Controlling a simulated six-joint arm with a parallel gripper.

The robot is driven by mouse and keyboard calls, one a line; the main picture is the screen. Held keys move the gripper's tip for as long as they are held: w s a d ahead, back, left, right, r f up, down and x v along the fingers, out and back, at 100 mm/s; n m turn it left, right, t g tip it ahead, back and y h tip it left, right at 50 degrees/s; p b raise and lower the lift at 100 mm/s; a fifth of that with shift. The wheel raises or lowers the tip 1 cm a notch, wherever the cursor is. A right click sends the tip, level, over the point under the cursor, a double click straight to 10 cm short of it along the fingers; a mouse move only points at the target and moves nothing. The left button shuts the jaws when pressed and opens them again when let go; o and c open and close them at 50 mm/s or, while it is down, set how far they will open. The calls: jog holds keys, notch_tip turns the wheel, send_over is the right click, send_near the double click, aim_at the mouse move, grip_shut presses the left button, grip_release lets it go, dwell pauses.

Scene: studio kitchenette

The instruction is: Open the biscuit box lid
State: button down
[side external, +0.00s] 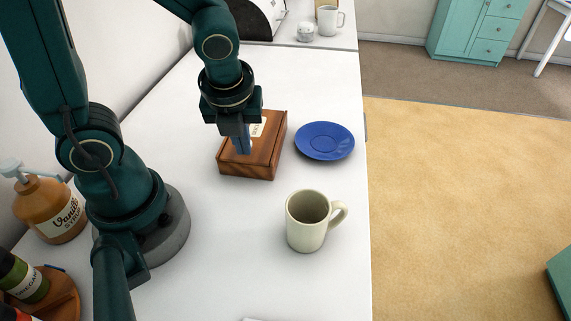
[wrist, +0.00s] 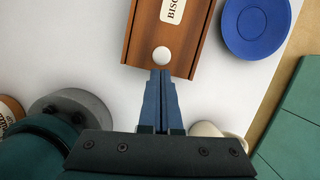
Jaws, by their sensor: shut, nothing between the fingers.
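The biscuit box (side external: 254,165) is a brown wooden box on the white counter, with its lid on top and a pale label on the lid. In the wrist view the box (wrist: 135,45) shows its label and a round white knob (wrist: 161,56) near the edge facing my gripper. My gripper (side external: 243,151) points down at the box, its blue fingers together and empty. In the wrist view the fingertips of my gripper (wrist: 160,72) appear just below the knob. I cannot tell whether they touch it. The lid looks closed.
A blue saucer (side external: 325,141) lies close to the right of the box. A cream mug (side external: 306,222) stands nearer the camera. A vanilla syrup bottle (side external: 50,208) is at the left. A white mug (side external: 328,20) stands at the back.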

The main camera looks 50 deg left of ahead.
send_over(262, 128)
jog(key=w+a, duration=0.2)
jog(key=a, duration=0.1)
jog(key=shift+w+a, duration=0.1)
dwell(0.5)
jog(key=shift+s+d+r, duration=0.15)
jog(key=shift+s+d, duration=0.15)
jog(key=shift+d, duration=0.1)
jog(key=shift+s+d+r, duration=0.15)
jog(key=shift+s+d, duration=0.25)
jog(key=shift+d, duration=0.15)
jog(key=shift+s+d+r, duration=0.15)
jog(key=shift+s+d, duration=0.25)
jog(key=shift+d, duration=0.15)
jog(key=s+d+r+t, duration=0.1)
jog(key=s+d+r, duration=0.1)
jog(key=r, duration=0.4)
jog(key=s+d+r, duration=0.2)
jog(key=d+r, duration=0.1)
jog(key=r, duration=0.3)
jog(key=s+d+f+n+t+h, duration=0.1)
jog(key=s+d+f+n, duration=0.1)
jog(key=n, duration=1)
jog(key=s+d+f+n+t+h, duration=0.1)
jog(key=s+d+n, duration=0.3)
jog(key=n, duration=0.9)
jog(key=shift+s+d+f+t+h, duration=0.15)
jog(key=shift+s+f+t+h, duration=0.2)
jog(key=shift+s, duration=0.65)
